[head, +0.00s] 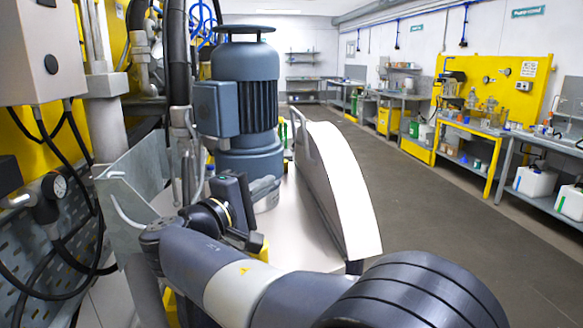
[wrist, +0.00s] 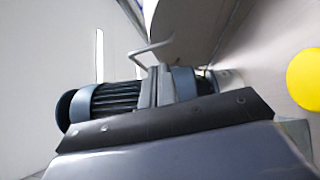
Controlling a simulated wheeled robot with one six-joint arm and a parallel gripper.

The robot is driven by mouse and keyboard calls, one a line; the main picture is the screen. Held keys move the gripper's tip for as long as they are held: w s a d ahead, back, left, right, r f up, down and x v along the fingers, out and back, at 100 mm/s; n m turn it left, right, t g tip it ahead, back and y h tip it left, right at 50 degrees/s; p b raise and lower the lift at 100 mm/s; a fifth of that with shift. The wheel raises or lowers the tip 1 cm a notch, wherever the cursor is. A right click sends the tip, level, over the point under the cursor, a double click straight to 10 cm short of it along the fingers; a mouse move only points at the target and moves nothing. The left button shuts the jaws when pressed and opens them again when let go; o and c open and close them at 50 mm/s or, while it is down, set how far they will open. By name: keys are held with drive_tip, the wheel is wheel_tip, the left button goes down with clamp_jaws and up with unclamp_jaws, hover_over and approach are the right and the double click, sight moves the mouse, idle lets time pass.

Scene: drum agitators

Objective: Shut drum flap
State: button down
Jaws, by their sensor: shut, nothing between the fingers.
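The drum flap (head: 345,190) is a white curved panel standing raised on its edge, right of the motor in the head view. Its pale edge shows at the top of the wrist view (wrist: 178,18). A thin bent handle (wrist: 150,46) shows beside the flap there. The drum's pale flat top (head: 300,230) lies below the flap. My gripper (head: 264,186) is in front of the motor's base, left of the flap and apart from it. In the wrist view its fingers (wrist: 156,86) are together and empty. The drum opening is hidden.
The blue-grey motor (head: 243,100) stands upright on the drum, close behind my gripper. Pipes, hoses and a grey control box (head: 38,50) crowd the left. A clear floor aisle (head: 420,200) runs along the right, beside yellow workbenches (head: 465,130).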

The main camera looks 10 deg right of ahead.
sight(321, 158)
drive_tip(key=shift+s+d+p+x, duration=0.35)
drive_tip(key=shift+p+x, duration=0.2)
drive_tip(key=shift+x, duration=1.5)
drive_tip(key=shift+s+d+p+x, duration=0.35)
drive_tip(key=shift+p+x, duration=0.25)
drive_tip(key=shift+x, duration=1.45)
drive_tip(key=shift+s+d+p+x, duration=0.35)
drive_tip(key=shift+p+x, duration=0.2)
drive_tip(key=shift+x, duration=1.45)
drive_tip(key=shift+r, duration=0.15)
